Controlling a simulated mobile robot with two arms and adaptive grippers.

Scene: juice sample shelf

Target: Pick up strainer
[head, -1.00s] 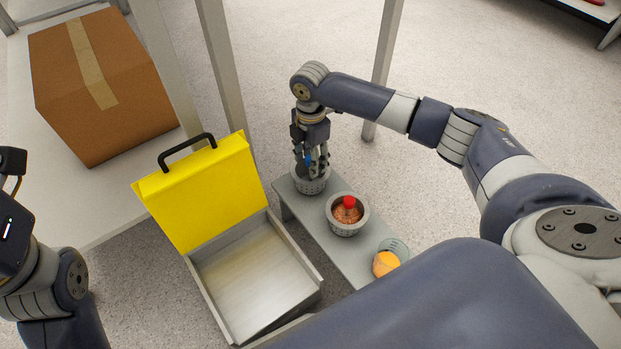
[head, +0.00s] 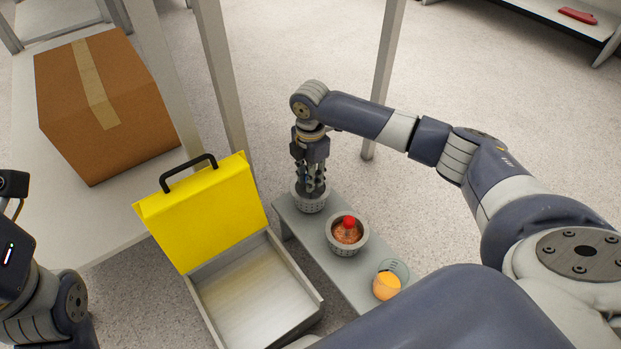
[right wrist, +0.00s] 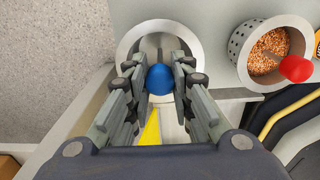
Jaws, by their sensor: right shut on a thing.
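A grey perforated cup-shaped strainer (head: 310,203) stands at the far end of the narrow grey bench, under my right gripper (head: 312,188). In the right wrist view its round rim (right wrist: 133,42) surrounds a blue ball-shaped knob (right wrist: 159,79). My right gripper (right wrist: 160,80) points down and is shut on the blue knob, with a finger on each side. What lies below the knob is mostly hidden by the fingers. A second perforated strainer (head: 346,246) stands nearer, with orange-brown grains and a red knob (head: 349,222). My left arm shows at the left edge; its gripper is out of view.
An open tray with a raised yellow lid (head: 205,215) lies left of the bench. A cardboard box (head: 105,105) sits on the white table. Metal posts (head: 384,80) stand behind.

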